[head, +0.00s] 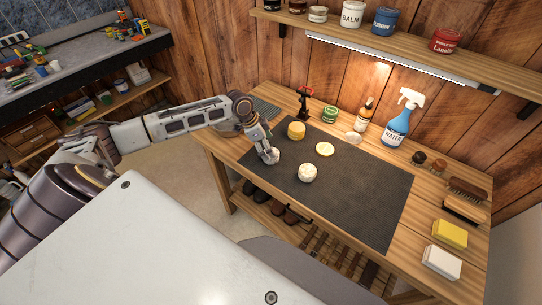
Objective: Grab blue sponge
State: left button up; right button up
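I see no blue sponge in the head view. A yellow block (450,233) and a white block (441,262), both sponge-like, lie at the table's front right. My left gripper (270,157) points down at the left part of the dark mat (360,195). A small whitish thing shows at its fingertips; I cannot tell whether it is held or whether the fingers are shut. A whitish round piece (308,172) lies right of the gripper. My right gripper is not in view.
A blue spray bottle (397,125), a dropper bottle (364,115) and a green tin (330,114) stand along the back. Brushes (467,190) lie at the right. A shelf with tins (446,41) overhangs the table (420,205). The mat's right half is clear.

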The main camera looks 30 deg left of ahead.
aim_at(276, 160)
pick_arm(q)
jog(key=shift+d+f+p, duration=0.2)
jog(key=shift+d+f, duration=0.1)
jog(key=shift+f, duration=0.35)
jog(key=shift+d+f+p, duration=0.15)
jog(key=shift+d+f, duration=0.1)
jog(key=shift+f, duration=0.35)
jog(key=shift+x, duration=1)
jog(key=shift+a, duration=0.1)
jog(key=c, duration=0.9)
